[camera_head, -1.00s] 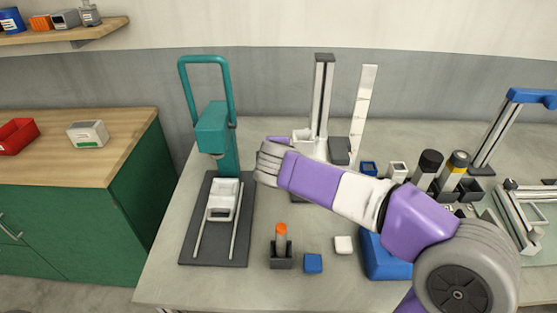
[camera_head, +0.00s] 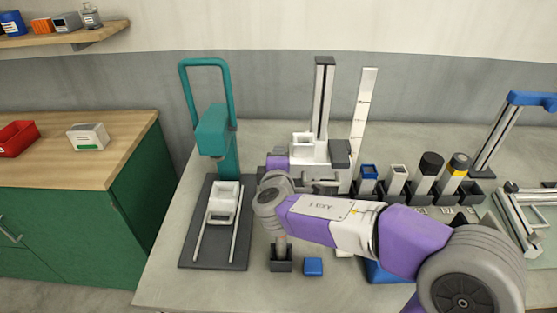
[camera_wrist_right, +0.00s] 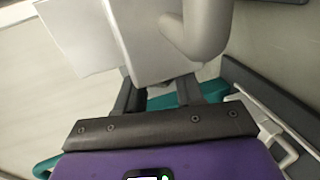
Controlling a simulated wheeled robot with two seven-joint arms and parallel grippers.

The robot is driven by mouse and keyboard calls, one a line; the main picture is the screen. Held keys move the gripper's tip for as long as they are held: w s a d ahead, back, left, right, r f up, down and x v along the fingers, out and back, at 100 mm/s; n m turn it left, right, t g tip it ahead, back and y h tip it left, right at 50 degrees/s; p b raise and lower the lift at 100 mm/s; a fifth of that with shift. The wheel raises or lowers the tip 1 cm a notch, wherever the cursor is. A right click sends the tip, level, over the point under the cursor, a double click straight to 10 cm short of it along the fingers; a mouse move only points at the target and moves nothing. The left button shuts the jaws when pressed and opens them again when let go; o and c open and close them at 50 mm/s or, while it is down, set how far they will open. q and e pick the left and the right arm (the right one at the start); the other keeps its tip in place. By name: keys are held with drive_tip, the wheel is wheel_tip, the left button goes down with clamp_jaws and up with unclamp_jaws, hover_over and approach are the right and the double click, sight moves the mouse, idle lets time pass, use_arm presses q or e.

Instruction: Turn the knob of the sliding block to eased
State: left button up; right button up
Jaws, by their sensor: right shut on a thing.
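The sliding block (camera_head: 309,151) is a pale block on an upright post (camera_head: 323,95) with a dark rail, at the middle back of the bench. A dark grey piece (camera_head: 341,153) is at its right side. My right gripper's purple body (camera_head: 278,162) is at the block's left, partly hidden behind my wrist. In the right wrist view, the fingers of my right gripper (camera_wrist_right: 160,88) reach up to a pale grey block (camera_wrist_right: 150,45) with a rounded grey bar (camera_wrist_right: 200,28) beside it. The fingers are shut on a part there, apparently the knob, mostly hidden. My left gripper is not in view.
A teal press (camera_head: 213,130) on a dark base stands left of my wrist. A dark holder (camera_head: 280,260) and a blue cube (camera_head: 313,267) sit in front. Several capped canisters (camera_head: 428,172) stand to the right.

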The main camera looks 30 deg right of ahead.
drive_tip(key=o, duration=1)
drive_tip(key=shift+p+v, duration=0.7)
drive_tip(key=shift+v, duration=3.1)
